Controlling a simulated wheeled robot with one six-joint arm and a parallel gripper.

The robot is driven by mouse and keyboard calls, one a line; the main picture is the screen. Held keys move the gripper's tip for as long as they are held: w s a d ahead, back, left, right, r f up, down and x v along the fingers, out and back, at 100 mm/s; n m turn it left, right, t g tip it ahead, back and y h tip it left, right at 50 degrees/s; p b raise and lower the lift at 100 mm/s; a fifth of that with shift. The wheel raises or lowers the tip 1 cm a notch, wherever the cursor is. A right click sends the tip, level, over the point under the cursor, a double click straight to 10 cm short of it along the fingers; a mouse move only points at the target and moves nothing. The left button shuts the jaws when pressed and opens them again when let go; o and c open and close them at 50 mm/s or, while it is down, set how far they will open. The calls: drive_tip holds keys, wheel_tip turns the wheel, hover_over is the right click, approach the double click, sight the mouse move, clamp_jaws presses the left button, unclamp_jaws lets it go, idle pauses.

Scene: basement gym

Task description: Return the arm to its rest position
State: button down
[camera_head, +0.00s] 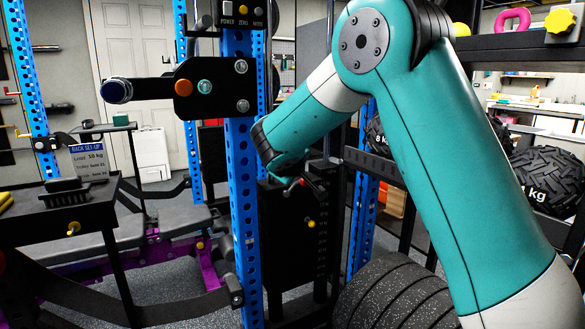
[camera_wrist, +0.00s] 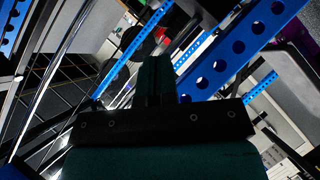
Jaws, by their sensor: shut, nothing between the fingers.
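My teal and white arm (camera_head: 430,150) reaches up across the right half of the head view and bends down to the left. Its wrist end hangs just right of a blue perforated rack post. In the wrist view my gripper (camera_wrist: 155,75) appears dark, with its fingers together and nothing visible between them. In the head view the fingers are not clearly seen.
The blue post (camera_head: 241,180) carries a black bracket (camera_head: 215,87) close left of my wrist. A black weight stack (camera_head: 295,245) stands below. Black balls (camera_head: 545,180) sit on a rack at right, dark round plates (camera_head: 395,290) below. A bench (camera_head: 175,225) is at left.

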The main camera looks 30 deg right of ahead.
idle(0.4)
drive_tip(key=s+a+f+g+y, duration=0.25)
drive_tip(key=s+a+y, duration=0.25)
drive_tip(key=s+a, duration=0.45)
drive_tip(key=s+a+f+g+y, duration=0.1)
drive_tip(key=s+a+g+y, duration=0.25)
drive_tip(key=s+a, duration=0.55)
drive_tip(key=s+a+n+g+y, duration=0.2)
drive_tip(key=s+a, duration=0.1)
drive_tip(key=s, duration=0.8)
drive_tip(key=s+a+n+g+y, duration=0.1)
drive_tip(key=s+a+g+y, duration=0.15)
drive_tip(key=s, duration=0.75)
wheel_tip(320, 180, up, 21)
drive_tip(key=h+p, duration=0.1)
drive_tip(key=p, duration=2)
drive_tip(key=shift+w, duration=0.3)
